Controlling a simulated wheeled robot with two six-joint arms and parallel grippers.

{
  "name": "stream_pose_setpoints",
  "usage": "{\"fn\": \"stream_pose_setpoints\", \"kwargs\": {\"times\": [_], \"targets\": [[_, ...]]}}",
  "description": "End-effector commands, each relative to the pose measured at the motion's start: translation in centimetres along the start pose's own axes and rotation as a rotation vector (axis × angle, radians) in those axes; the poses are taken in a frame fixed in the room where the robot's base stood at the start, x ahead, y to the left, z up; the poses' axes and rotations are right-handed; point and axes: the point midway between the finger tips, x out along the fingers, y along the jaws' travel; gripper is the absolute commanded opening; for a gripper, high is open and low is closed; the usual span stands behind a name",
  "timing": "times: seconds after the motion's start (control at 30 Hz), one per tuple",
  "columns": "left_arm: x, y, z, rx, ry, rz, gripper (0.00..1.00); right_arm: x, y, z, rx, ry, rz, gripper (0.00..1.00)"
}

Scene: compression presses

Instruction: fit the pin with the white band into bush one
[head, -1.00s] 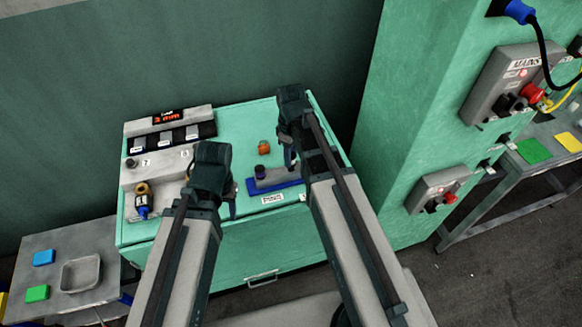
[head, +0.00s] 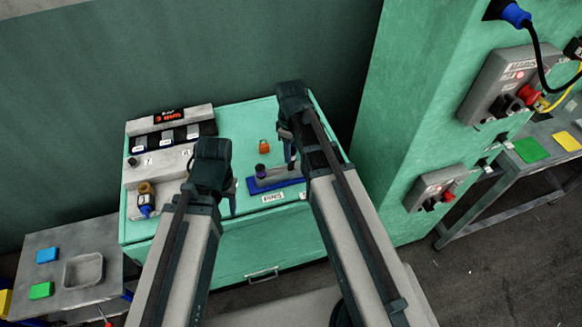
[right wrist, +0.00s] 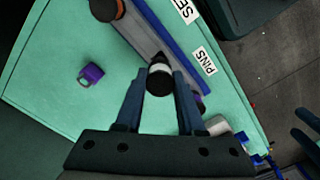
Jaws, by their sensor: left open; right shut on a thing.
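My right gripper (right wrist: 160,84) is shut on a dark pin with a white band (right wrist: 160,70), seen nearly end-on in the right wrist view. The pin shows against the grey block (right wrist: 137,30); the gap between them cannot be judged. In the head view my right gripper (head: 290,152) is over the right part of that block. My left gripper (head: 233,198) is open, left of the block over the green bench, partly hidden by its own wrist. I cannot tell which thing is bush one; no such label is readable.
A dark, purplish round piece (head: 262,170) stands at the block's left end. A blue-and-brown bottle-like item (head: 145,199) is at the bench's left. A tall green cabinet (head: 400,140) rises at the right.

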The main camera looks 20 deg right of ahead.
Motion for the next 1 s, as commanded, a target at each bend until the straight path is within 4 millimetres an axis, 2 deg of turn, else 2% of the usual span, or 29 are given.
{"fn": "stream_pose_setpoints", "kwargs": {"times": [0.33,1.0], "targets": [[-0.4,0.0,0.0,0.0,0.0,0.0,0.5,-0.4,0.0,0.0,0.0,0.0,0.0,0.0],[-4.0,-0.4,0.2,0.0,0.0,0.0,0.5,-4.1,0.0,0.0,0.0,0.0,0.0,0.0]]}}
